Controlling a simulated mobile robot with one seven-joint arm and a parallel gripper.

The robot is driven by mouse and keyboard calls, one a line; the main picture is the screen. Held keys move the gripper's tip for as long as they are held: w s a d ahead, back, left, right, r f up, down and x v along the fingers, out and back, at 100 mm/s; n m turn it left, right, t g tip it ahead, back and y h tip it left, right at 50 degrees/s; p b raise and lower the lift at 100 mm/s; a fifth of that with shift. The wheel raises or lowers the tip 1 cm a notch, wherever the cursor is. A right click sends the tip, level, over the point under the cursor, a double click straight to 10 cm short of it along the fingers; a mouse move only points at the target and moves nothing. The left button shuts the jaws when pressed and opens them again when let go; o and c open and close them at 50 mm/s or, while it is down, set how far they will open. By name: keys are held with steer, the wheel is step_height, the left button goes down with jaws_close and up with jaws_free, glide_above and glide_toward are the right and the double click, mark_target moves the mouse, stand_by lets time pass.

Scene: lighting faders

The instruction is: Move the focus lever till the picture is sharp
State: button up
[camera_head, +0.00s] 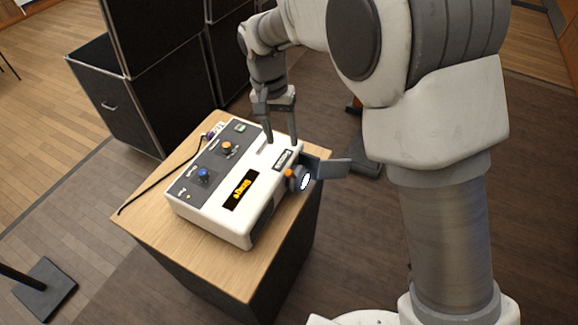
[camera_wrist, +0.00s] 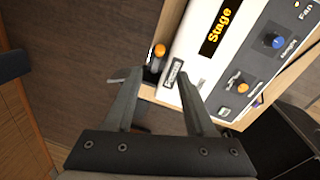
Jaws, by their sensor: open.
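A white projector-like unit (camera_head: 215,211) sits on a wooden-topped stand, and part of it shows in the wrist view (camera_wrist: 190,45). An orange knob, apparently the focus lever (camera_head: 289,173), stands by the lens (camera_head: 304,182) at the unit's right side. The orange knob also shows in the wrist view (camera_wrist: 159,51), beyond the fingertips and touched by neither. My gripper (camera_head: 282,140) is open and empty above the unit's back right corner. In the wrist view, its fingers (camera_wrist: 155,80) spread to either side of a small label (camera_wrist: 174,74). No projected picture is in view.
A blue knob (camera_head: 204,175) and another orange knob (camera_head: 227,148) stand on the grey panel. Dark flaps (camera_head: 333,169) stick out beside the lens. A black cable (camera_head: 150,187) crosses the stand's top (camera_head: 142,217). Black cases (camera_head: 135,105) stand behind.

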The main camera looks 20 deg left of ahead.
mark_target(288, 170)
steer(key=f, duration=0.4)
steer(key=d+f, duration=0.1)
steer(key=f, duration=0.7)
steer(key=shift+w+d+f+p, duration=0.1)
steer(key=shift+w+d+p, duration=0.05)
steer(key=shift+d+p, duration=0.15)
jaws_close()
stand_by(0.8)
